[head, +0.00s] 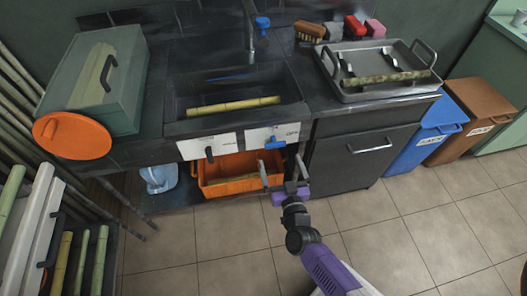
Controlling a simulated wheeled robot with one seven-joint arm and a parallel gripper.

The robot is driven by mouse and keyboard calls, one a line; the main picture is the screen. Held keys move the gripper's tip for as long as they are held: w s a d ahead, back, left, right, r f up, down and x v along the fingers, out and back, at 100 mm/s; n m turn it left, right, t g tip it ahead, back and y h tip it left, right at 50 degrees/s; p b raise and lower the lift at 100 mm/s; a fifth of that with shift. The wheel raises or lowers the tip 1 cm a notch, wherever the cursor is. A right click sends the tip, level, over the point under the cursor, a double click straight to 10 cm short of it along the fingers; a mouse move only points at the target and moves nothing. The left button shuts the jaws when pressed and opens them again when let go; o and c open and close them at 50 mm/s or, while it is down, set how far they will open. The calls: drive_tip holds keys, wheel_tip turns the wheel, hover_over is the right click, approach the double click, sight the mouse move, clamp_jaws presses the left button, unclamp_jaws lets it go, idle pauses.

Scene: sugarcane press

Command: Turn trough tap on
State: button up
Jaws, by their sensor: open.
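A dark sink trough (178,127) is set into the counter, with a length of yellow-green cane lying in it. On the trough's front are two white plates; the right plate (258,137) carries a blue handle (275,143), and the left plate (206,146) has a dark handle. I cannot tell whether water runs. My gripper (283,170) is open and empty, its two fingers apart just below the blue handle. I cannot tell whether it touches anything.
An orange crate (216,184) sits under the trough. A tray (353,94) with cane stands on the right counter, with brushes and sponges behind. A green box (125,107) and orange disc (70,138) are at left. Blue and brown bins stand right. Tiled floor is clear in front.

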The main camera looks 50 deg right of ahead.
sight(275, 143)
drive_tip(key=shift+w+d+r, duration=0.3)
drive_tip(key=shift+w, duration=0.2)
drive_tip(key=x, duration=0.6)
drive_tip(key=shift+w+d, duration=0.25)
drive_tip(key=shift+w, duration=0.05)
drive_tip(key=c, duration=1.2)
drive_tip(key=shift+c, duration=0.2)
